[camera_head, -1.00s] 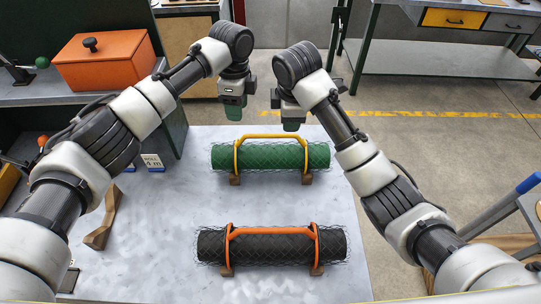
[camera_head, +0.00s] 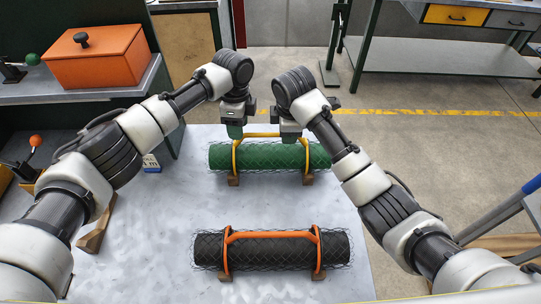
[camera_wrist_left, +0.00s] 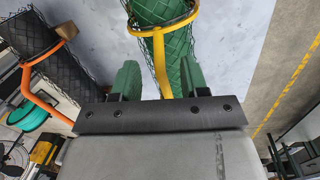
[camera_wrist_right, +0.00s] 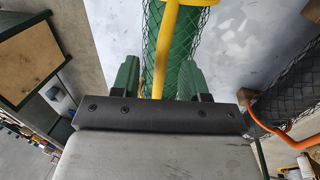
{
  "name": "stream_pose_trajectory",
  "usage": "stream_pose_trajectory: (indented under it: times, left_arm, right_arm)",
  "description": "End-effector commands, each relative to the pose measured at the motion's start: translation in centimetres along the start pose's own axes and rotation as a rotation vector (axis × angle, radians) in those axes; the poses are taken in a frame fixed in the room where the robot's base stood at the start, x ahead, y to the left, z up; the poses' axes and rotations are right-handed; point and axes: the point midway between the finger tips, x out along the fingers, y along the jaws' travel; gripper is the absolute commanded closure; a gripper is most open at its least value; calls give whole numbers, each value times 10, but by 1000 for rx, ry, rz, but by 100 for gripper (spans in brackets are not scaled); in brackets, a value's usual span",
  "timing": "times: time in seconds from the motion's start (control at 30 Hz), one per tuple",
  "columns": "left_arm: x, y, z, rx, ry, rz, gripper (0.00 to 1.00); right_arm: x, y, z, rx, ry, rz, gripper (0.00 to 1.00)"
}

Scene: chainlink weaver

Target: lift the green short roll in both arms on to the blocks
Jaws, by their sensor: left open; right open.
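The green roll (camera_head: 270,157), wrapped in wire mesh, lies across the far part of the grey table, with a yellow handle frame (camera_head: 262,136) around it. Small brown blocks (camera_head: 233,181) show under its near side. My left gripper (camera_head: 235,131) is open above the roll's left end. In the left wrist view a yellow bar (camera_wrist_left: 160,65) lies between its green fingers. My right gripper (camera_head: 290,135) is open above the roll, right of its middle. In the right wrist view the yellow bar (camera_wrist_right: 160,70) shows between its fingers. Whether either touches the bar is unclear.
A black mesh roll (camera_head: 268,250) with an orange handle frame lies nearer on the table, on brown blocks (camera_head: 319,274). A brown wooden piece (camera_head: 95,228) lies at left. An orange box (camera_head: 95,55) stands on a shelf at upper left. The table between the rolls is clear.

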Motion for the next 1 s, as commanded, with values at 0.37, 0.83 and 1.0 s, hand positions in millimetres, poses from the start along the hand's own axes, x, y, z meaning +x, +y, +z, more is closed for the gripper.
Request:
stream_pose_trajectory:
  times: [0.37, 0.83, 1.0]
  left_arm:
    - [44, 0, 0, 1, 0, 0, 55]
    - [47, 0, 0, 1, 1, -1, 75]
    - [47, 0, 0, 1, 1, -1, 100]
  right_arm:
    - [45, 0, 0, 0, 1, 0, 56]
    - [47, 0, 0, 0, 0, 1, 76]
    - [47, 0, 0, 0, 0, 1, 100]
